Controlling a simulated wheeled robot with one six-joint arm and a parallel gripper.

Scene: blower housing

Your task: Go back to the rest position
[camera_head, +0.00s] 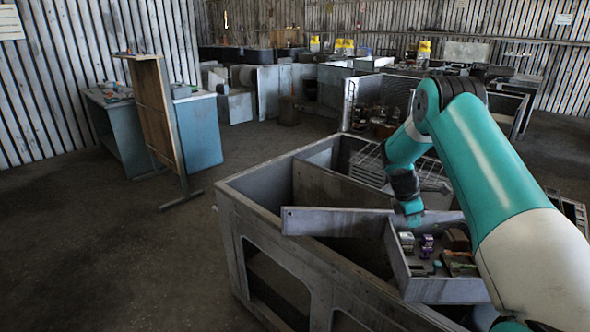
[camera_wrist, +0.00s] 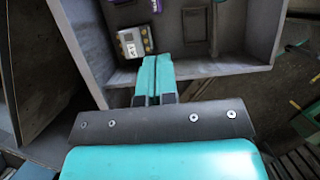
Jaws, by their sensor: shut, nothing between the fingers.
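My gripper shows in the wrist view (camera_wrist: 155,75) with its two teal fingers pressed together and nothing between them. It is over the near wall of a grey open box (camera_wrist: 225,72). The same box (camera_head: 445,290) sits in the large grey metal housing (camera_head: 235,215) and holds several small parts. A small grey device (camera_wrist: 132,42) lies in the box, just beyond my fingertips.
A flat metal plate (camera_head: 330,221) lies across the housing beside the box. A brown board (camera_head: 152,110) stands upright by blue cabinets (camera_head: 200,135) at left. More metal cabinets and benches fill the back. The floor at left front is clear.

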